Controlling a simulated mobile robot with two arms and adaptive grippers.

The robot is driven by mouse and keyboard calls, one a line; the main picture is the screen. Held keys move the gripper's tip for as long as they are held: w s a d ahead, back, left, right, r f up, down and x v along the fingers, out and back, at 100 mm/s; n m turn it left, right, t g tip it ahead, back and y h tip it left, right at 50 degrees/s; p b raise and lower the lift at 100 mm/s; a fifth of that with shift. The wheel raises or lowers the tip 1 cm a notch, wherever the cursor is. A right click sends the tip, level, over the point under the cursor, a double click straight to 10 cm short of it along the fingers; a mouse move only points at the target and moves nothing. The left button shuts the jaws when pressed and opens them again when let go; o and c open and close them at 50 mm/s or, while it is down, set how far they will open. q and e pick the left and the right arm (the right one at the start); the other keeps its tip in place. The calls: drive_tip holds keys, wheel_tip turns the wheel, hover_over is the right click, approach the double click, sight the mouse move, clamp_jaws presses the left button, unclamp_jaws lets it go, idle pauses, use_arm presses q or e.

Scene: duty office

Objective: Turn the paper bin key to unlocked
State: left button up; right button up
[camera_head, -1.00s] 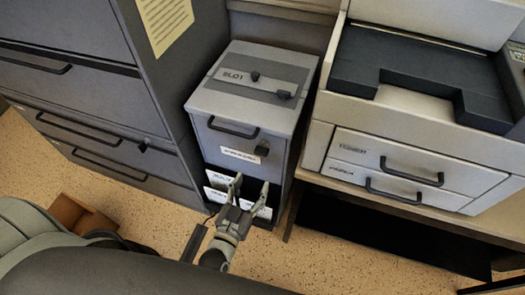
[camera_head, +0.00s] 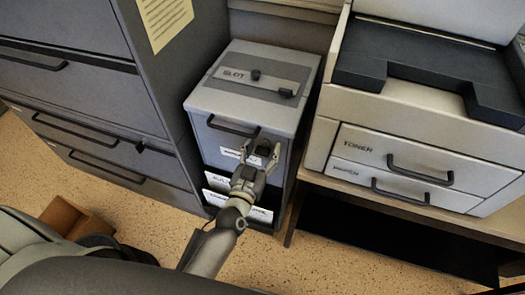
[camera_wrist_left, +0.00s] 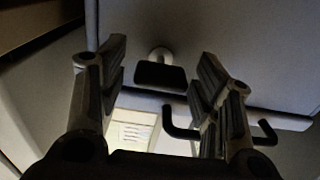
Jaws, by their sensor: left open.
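The grey paper bin (camera_head: 208,145) stands between the dark cabinet and the printer stand. Its front has a black bar handle (camera_head: 232,127) and white labels. The key (camera_wrist_left: 160,75) is a dark, flat, wide grip on a pale round base in the left wrist view. There it lies between the two fingers, a little beyond them, with gaps on both sides. My left gripper (camera_head: 262,151) is open at the upper right of the bin's front and mostly hides the key in the head view. My right gripper is not in view.
The bin's top has a slot plate (camera_head: 262,82) with two dark knobs. The cabinet (camera_head: 160,90) stands close on the left. The printer stand (camera_head: 330,185), with toner and paper drawers above, is close on the right. A brown box (camera_head: 75,222) sits on the floor at left.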

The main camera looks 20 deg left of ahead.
use_arm(q)
drive_tip(key=shift+c, duration=0.3)
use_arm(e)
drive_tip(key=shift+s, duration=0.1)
use_arm(q)
drive_tip(key=c, duration=1)
drive_tip(key=shift+o, duration=0.2)
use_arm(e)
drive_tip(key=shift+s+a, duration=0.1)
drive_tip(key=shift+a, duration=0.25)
